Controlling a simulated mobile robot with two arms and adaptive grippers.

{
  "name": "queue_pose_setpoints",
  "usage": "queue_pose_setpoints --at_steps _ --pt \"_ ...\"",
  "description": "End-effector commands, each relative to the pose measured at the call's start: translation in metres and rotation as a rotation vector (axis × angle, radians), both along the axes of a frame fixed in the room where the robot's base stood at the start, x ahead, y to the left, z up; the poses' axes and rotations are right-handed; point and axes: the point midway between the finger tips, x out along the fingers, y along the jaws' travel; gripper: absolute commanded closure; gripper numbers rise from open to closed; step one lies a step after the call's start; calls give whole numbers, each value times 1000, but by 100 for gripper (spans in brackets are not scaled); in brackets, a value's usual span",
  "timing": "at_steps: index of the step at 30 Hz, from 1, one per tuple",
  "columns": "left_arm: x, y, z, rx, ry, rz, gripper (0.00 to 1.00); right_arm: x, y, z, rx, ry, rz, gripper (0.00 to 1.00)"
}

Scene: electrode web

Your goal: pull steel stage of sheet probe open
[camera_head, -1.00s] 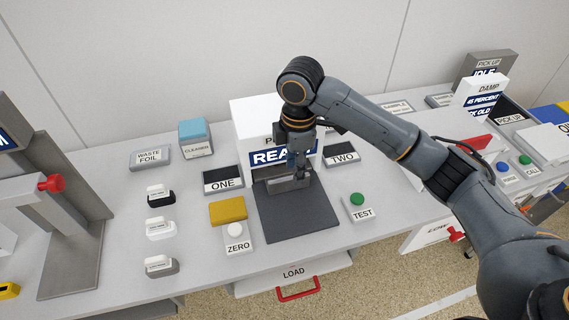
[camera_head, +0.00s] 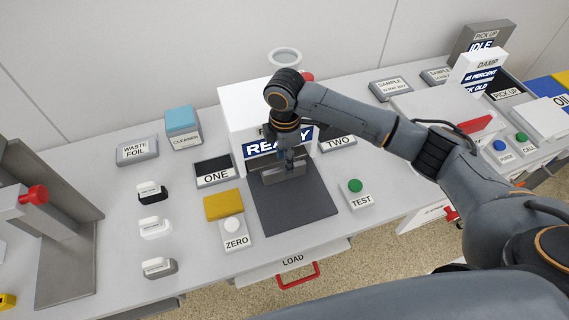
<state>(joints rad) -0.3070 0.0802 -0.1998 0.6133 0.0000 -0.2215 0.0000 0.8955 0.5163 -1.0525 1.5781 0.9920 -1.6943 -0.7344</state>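The sheet probe (camera_head: 243,112) is a white box with a blue READY display, standing on the bench in the middle of the head view. A flat dark grey plate (camera_head: 295,212) lies in front of it. A lighter grey metal piece (camera_head: 272,178), apparently part of the stage, sits at the plate's back edge. My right gripper (camera_head: 291,170) points down at this piece in front of the display. Its fingers are small and partly merge with the metal, so I cannot tell whether they grip it. My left gripper is out of view.
The ONE tray (camera_head: 214,172) and TWO tray (camera_head: 338,143) flank the probe. A yellow block (camera_head: 223,205) and ZERO button (camera_head: 233,226) are left of the plate; the green TEST button (camera_head: 355,186) is right. A LOAD drawer with red handle (camera_head: 298,278) is below.

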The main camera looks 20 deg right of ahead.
Motion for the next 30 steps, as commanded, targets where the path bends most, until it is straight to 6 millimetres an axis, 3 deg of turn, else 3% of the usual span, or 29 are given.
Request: queue_pose_setpoints --at_steps 3,9,19,25,30 --pt "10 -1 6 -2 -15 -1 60 -1 0 -19 -1 2 -1 62" --pt "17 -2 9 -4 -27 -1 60 0 0 -39 0 -1 0 62" --pt "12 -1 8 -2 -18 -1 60 0 0 -43 0 -1 1 62" --pt "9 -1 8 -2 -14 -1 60 0 0 -43 0 -1 0 100" --pt "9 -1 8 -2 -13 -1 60 0 0 -42 0 -1 0 100"
